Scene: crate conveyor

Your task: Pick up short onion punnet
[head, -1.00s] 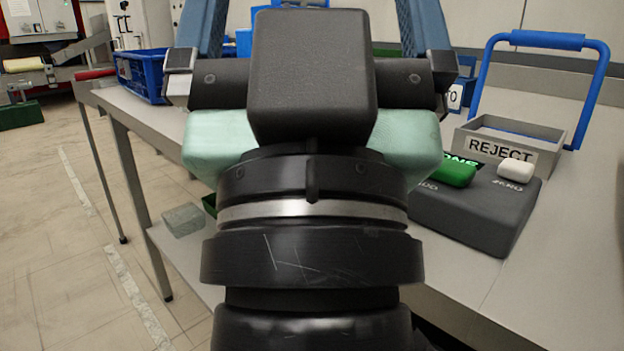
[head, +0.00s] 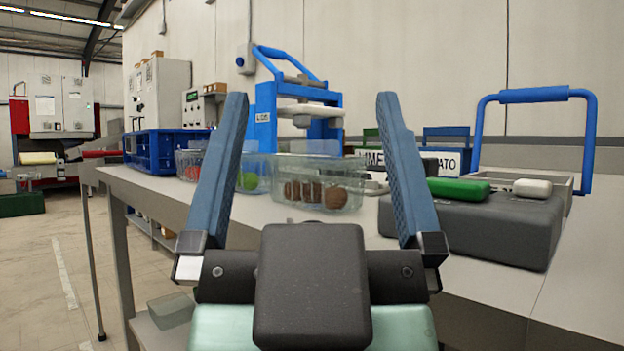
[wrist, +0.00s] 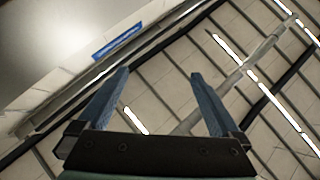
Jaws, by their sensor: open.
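A low clear punnet (head: 352,171) holding several brown round items, which look like onions, stands on the bench beyond my gripper, between the fingers in the head view. Its left end is close to another clear punnet (head: 255,182) with a green item in it. My gripper (head: 311,96) is open and empty, with its blue fingers pointing up in front of the bench. In the wrist view my open gripper (wrist: 160,73) is seen against the ceiling, and no punnet shows there.
A clear punnet with red items (head: 188,164) and a blue crate (head: 150,150) stand at the left. A blue press-like frame (head: 266,115) is behind. A dark grey box (head: 480,225) with a green button (head: 460,189) and a white button (head: 532,188) sits at the right.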

